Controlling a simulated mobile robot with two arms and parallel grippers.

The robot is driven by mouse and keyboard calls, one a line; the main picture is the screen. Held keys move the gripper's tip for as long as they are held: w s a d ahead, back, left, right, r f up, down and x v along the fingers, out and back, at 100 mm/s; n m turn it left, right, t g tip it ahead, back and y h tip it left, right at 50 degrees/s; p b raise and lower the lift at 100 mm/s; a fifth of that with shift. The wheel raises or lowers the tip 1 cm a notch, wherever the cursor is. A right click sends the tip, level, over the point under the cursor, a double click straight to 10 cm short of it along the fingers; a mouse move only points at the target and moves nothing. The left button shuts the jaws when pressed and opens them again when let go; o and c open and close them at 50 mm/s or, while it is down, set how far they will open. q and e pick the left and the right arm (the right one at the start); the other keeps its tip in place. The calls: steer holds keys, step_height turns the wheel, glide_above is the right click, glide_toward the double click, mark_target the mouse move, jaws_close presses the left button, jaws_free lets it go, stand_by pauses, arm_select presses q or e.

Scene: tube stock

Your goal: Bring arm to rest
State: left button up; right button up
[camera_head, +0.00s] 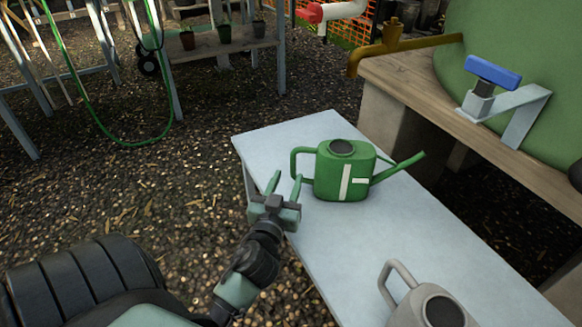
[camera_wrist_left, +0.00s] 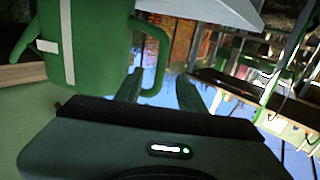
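A green watering can (camera_head: 330,182) with a white mark stands upright on the table, just right of the gripper. Its handle points toward the fingers. In the left wrist view the fingers (camera_wrist_left: 160,88) are apart, and the green can (camera_wrist_left: 88,45) fills the upper left with its handle close to them. Whether they touch the handle is unclear. My right gripper is not in view.
A grey watering can (camera_head: 405,310) stands at the table's near end. A brass tap (camera_head: 393,45) and a blue-handled valve (camera_head: 492,72) are by a green tank (camera_head: 535,60) at right. A potting bench (camera_head: 215,46) stands behind. Gravel floor lies open at left.

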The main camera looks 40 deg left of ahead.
arm_select(q)
steer(key=shift+s+d, duration=0.3)
steer(key=shift+s, duration=0.35)
steer(key=shift+r, duration=0.15)
